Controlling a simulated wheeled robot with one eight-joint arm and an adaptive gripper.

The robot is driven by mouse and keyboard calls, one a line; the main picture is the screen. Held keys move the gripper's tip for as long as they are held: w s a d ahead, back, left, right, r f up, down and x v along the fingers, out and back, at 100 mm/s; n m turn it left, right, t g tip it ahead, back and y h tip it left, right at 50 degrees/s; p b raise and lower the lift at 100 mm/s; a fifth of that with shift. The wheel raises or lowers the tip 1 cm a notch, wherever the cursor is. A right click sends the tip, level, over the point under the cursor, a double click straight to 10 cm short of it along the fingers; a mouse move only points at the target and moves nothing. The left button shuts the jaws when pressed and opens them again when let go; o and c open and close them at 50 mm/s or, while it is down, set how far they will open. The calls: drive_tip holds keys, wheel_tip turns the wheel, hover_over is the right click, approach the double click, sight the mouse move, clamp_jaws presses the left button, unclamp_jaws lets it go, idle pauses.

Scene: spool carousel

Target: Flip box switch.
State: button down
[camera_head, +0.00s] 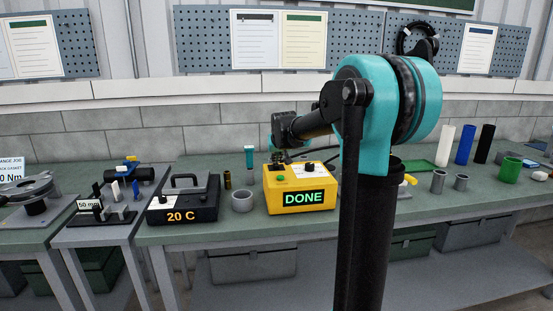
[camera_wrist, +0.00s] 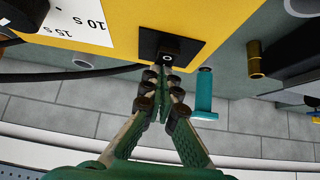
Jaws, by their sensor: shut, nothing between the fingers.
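The yellow box (camera_head: 271,203) stands on the green bench. Its front display (camera_head: 303,198) is lit and reads "DONE", and a green button (camera_head: 281,178) sits on its top. In the head view my arm reaches over the box's top, and the switch cannot be made out there.
A black "20 C" box (camera_head: 184,204) and a grey ring (camera_head: 242,200) stand left of the yellow box. A teal upright piece (camera_head: 249,158) stands behind it. White, blue and black cylinders stand farther right, beyond my arm.

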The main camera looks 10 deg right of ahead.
drive_tip(key=shift+w+f+g, duration=0.15)
drive_tip(key=shift+f+g, duration=0.05)
drive_tip(key=shift+g, duration=0.1)
drive_tip(key=shift+s, duration=0.2)
drive_tip(key=shift+s, duration=0.8)
